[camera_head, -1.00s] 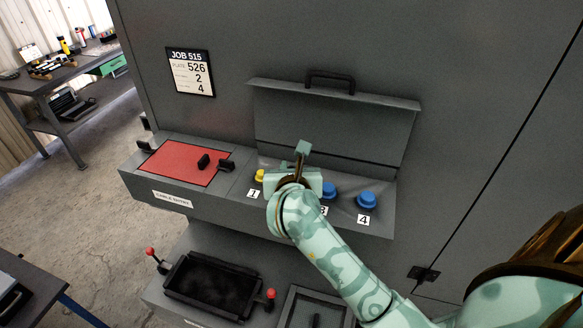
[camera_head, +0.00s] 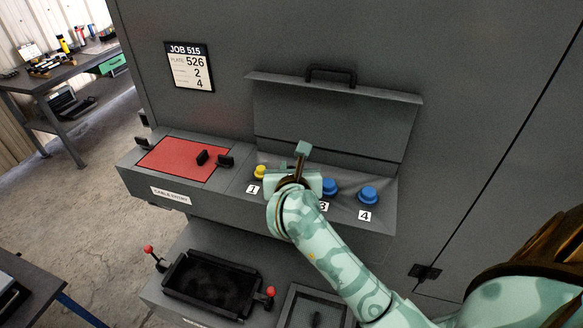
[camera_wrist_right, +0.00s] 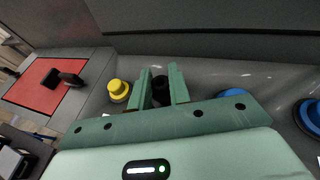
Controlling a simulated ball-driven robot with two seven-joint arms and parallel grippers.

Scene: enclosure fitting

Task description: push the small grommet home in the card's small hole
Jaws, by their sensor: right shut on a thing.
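My right gripper (camera_wrist_right: 161,84) reaches down at the sloped shelf below the raised lid, in the row of numbered places. In the right wrist view its two green fingers are closed on a small black round piece (camera_wrist_right: 161,92), which looks like the small grommet. The head view shows the gripper (camera_head: 296,180) from behind, between the yellow plug and the first blue plug, hiding the piece and label 2. Whether the piece is seated in a hole is hidden. The job card (camera_head: 189,68) on the wall reads 526, 2, 4. My left gripper is not in view.
A yellow plug (camera_head: 260,173) is at 1, blue plugs at 3 (camera_head: 329,187) and 4 (camera_head: 368,195). A red plate (camera_head: 175,157) with black clamps lies left. The raised lid (camera_head: 335,115) stands behind. A black tray (camera_head: 210,284) sits below.

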